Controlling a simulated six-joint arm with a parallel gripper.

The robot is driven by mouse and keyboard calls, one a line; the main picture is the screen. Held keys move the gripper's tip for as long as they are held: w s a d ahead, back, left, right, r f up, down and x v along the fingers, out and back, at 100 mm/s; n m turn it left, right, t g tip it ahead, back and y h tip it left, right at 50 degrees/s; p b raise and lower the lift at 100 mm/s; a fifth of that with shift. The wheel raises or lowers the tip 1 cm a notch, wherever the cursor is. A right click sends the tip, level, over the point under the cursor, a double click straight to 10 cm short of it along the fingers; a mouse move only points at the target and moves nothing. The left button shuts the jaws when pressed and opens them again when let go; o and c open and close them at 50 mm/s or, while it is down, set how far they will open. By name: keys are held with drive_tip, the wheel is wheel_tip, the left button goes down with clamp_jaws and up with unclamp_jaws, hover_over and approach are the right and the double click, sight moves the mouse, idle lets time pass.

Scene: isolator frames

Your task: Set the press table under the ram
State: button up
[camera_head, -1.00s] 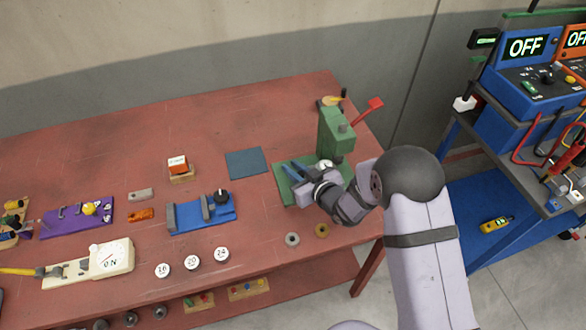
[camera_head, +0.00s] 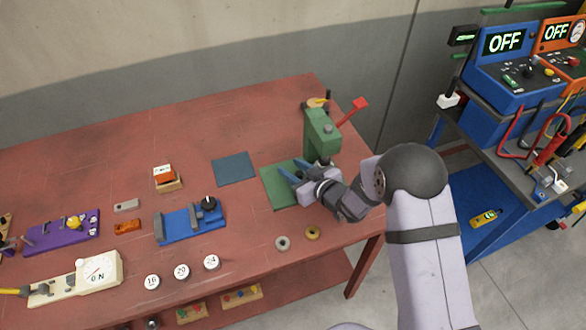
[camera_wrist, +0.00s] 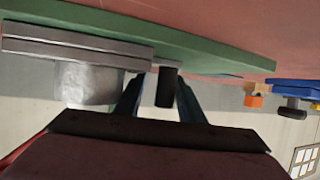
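The green arbor press (camera_head: 322,136) stands at the table's right end, with a red lever (camera_head: 360,103) and a green base plate (camera_head: 272,188). In the wrist view, which looks upside down, the base plate (camera_wrist: 215,58) crosses the top. A flat grey stepped piece, seemingly the press table (camera_wrist: 60,48), lies against it with a shiny metal cylinder (camera_wrist: 90,85) on it. A black upright peg (camera_wrist: 167,88) shows between my fingers. My gripper (camera_head: 290,174) is low over the base plate; its blue fingers (camera_wrist: 157,85) are apart, with gaps beside the peg. My wrist hides the ram's lower end.
Two rings, grey (camera_head: 282,243) and brass (camera_head: 312,233), lie near the front edge. A dark blue mat (camera_head: 233,168) and a blue fixture (camera_head: 190,223) lie left of the press. Several white round weights (camera_head: 181,271) stand farther left. A blue cart (camera_head: 520,130) stands off the table's right.

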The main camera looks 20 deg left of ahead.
drive_tip(key=shift+b+v, duration=1)
drive_tip(key=shift+v, duration=2.55)
drive_tip(key=shift+r, duration=0.15)
